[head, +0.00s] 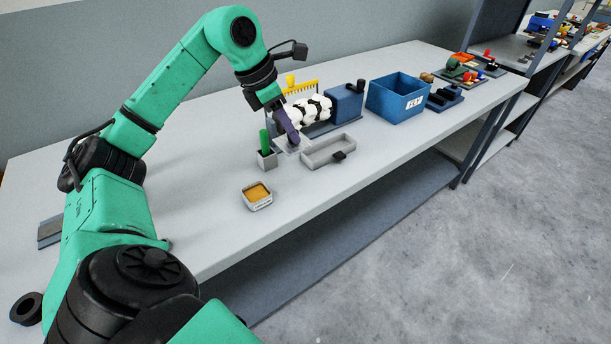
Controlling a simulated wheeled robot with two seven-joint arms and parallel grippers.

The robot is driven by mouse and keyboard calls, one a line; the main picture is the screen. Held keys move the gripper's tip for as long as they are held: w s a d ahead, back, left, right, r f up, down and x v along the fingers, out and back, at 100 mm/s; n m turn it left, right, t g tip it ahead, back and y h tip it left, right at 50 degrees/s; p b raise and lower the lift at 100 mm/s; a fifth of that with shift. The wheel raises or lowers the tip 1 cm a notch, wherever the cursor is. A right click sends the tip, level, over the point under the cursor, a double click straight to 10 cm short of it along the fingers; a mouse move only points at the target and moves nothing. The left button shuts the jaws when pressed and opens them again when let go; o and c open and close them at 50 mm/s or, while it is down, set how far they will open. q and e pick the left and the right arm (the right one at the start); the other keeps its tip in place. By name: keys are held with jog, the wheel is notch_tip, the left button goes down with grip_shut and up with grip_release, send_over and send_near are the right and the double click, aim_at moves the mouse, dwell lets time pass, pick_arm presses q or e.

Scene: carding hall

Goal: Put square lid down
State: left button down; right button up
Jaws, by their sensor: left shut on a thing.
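My left gripper (288,128) reaches down over the bench from the left, with its dark fingers pointing at the tabletop. It is shut on the square lid (293,146), a small, flat, pale grey piece at the fingertips, partly covered by them. The lid is close above or at the bench surface; I cannot tell whether it touches. A small open square tin (257,196) with orange-brown contents stands nearer the front edge, left of and apart from the lid. My right gripper is out of view.
A grey cup with a green-handled tool (265,158) stands close left of the gripper. A shallow grey tray (327,152) lies just right. Behind is a roller machine with white fluff (307,108); a blue bin (397,98) stands further right. The bench front is largely clear.

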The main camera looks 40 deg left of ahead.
aim_at(283, 141)
pick_arm(q)
jog(key=f, duration=0.2)
jog(key=a+f+b, duration=0.1)
jog(key=f, duration=0.2)
jog(key=shift+s, duration=0.2)
jog(key=b+x, duration=0.1)
jog(key=x, duration=0.2)
jog(key=s+b+x, duration=0.1)
jog(key=x, duration=0.2)
jog(key=shift+d+f, duration=0.15)
jog(key=shift+f, duration=0.4)
jog(key=f, duration=0.2)
jog(key=shift+s+a+f, duration=0.15)
jog(key=shift+a+f, duration=0.1)
jog(key=shift+f, duration=0.25)
jog(key=shift+d, duration=0.1)
jog(key=shift+f+b, duration=0.1)
jog(key=shift+b, duration=0.3)
jog(key=c, duration=0.6)
grip_release()
jog(key=shift+c, duration=0.2)
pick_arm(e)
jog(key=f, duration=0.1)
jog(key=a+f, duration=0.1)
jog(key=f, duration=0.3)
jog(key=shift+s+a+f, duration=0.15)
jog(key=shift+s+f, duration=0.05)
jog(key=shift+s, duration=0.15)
